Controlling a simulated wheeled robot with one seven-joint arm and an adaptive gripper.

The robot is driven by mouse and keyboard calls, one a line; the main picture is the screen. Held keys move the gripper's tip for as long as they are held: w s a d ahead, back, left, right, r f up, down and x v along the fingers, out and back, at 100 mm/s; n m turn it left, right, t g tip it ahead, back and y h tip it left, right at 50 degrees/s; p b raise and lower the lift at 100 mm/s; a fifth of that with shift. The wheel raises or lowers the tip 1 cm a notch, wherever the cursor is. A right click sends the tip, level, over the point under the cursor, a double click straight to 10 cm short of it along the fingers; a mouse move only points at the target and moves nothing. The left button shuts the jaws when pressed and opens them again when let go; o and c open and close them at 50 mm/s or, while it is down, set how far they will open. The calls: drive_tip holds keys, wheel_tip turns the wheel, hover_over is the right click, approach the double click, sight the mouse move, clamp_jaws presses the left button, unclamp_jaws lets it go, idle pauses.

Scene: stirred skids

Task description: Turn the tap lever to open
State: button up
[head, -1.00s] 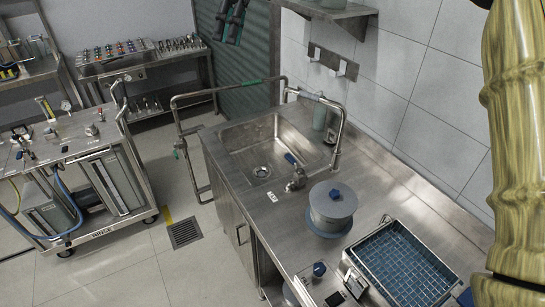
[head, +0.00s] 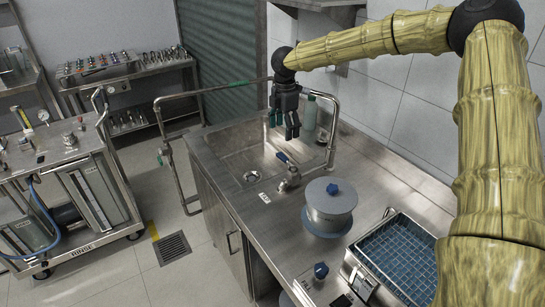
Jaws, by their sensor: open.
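The tap (head: 290,178) stands on the steel counter at the sink's front right corner. Its short blue-tipped lever (head: 283,157) points up and left over the basin. My gripper (head: 283,133) hangs fingers down above the sink (head: 240,160). It is open and empty, above the lever in the picture and apart from it. The gap in depth between them is hard to judge. My arm reaches in from the right and hides part of the wall behind.
A grey lidded pot (head: 329,205) stands right of the tap. A blue-mesh basket (head: 398,258) is nearer the front. A bent pipe (head: 334,125) and a green bottle (head: 310,115) stand behind the sink.

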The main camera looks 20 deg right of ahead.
sight(283, 156)
wheel_tip(283, 156, down, 11)
drive_tip(key=p, duration=0.3)
drive_tip(key=shift+r, duration=0.15)
drive_tip(key=shift+c, duration=0.4)
